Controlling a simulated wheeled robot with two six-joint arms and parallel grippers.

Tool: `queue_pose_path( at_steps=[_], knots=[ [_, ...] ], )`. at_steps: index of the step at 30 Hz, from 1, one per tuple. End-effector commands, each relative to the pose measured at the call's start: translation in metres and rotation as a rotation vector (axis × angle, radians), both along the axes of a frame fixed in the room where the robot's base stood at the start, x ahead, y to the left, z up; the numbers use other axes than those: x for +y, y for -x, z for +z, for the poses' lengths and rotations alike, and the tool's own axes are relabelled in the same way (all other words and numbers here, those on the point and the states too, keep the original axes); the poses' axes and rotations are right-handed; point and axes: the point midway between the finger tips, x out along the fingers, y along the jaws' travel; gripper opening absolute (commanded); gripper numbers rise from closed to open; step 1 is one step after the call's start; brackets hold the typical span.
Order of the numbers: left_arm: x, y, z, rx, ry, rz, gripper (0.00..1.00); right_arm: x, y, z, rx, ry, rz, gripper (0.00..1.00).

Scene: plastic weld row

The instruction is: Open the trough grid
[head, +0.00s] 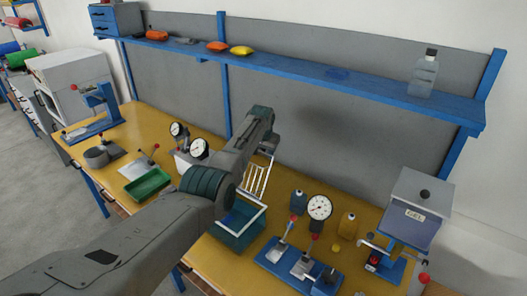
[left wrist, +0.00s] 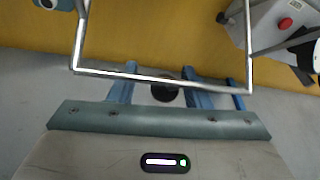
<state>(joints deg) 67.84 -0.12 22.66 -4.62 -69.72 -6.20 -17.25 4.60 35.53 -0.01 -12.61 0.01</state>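The trough (head: 238,232) is a teal-blue box at the front middle of the bench, partly hidden behind my left arm. Its pale wire grid (head: 257,181) stands tilted up above the trough, with several thin bars showing. My left gripper (head: 268,145) is at the top end of the grid, and I cannot tell from the head view whether it touches. In the left wrist view, a shiny metal wire frame (left wrist: 160,79) crosses in front of the gripper body. The fingers are not clear there. My right gripper is not in view.
Pressure gauges stand left (head: 199,148) and right (head: 319,207) of the trough. A green tray (head: 147,184) lies to the left. Blue fixtures (head: 290,267) and a grey box machine (head: 414,210) stand to the right. A blue shelf (head: 310,73) runs above the bench.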

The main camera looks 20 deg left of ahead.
Motion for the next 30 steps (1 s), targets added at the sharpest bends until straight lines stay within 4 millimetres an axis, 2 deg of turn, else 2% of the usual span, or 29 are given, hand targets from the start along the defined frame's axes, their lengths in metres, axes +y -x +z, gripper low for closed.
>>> queue_pose_path(
  at_steps=[5,11,14,30],
  knots=[
    [0.001,0.0,0.004,-0.004,-0.001,0.001,0.44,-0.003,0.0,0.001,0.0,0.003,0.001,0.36],
    [0.0,0.004,0.018,-0.007,-0.002,0.001,0.44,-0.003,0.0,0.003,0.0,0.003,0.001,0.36],
    [-0.002,0.009,0.028,-0.007,-0.001,0.001,0.44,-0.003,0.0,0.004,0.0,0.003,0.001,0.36],
    [-0.01,0.037,0.096,-0.002,-0.001,-0.001,0.44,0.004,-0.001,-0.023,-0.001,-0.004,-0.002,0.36]
  ],
)
